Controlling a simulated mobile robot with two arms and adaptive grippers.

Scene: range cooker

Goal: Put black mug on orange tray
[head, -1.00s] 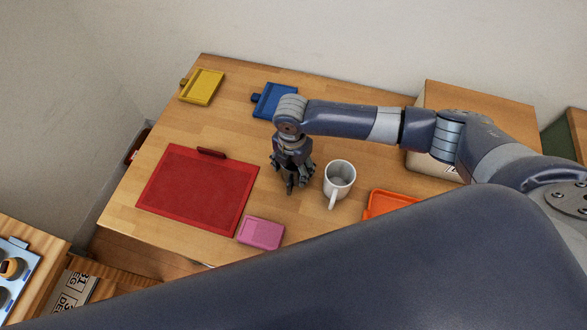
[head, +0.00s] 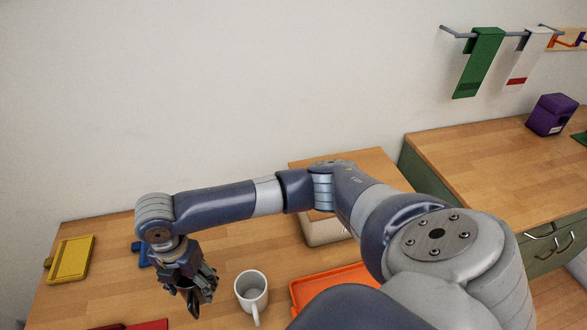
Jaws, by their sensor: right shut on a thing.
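My right gripper (head: 195,294) points down over the wooden counter, left of the white mug. It is shut on a dark thing that I take to be the black mug (head: 205,284); its outline is hard to tell from the dark fingers. The orange tray (head: 325,281) lies to the right, partly hidden by my own arm. No mug shows on its visible part. My left gripper is not in view.
A white mug (head: 251,291) stands between my right gripper and the orange tray. A yellow board (head: 70,260), a blue board (head: 139,254) and a red mat's edge (head: 150,325) lie leftward. A box (head: 325,231) stands behind the tray.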

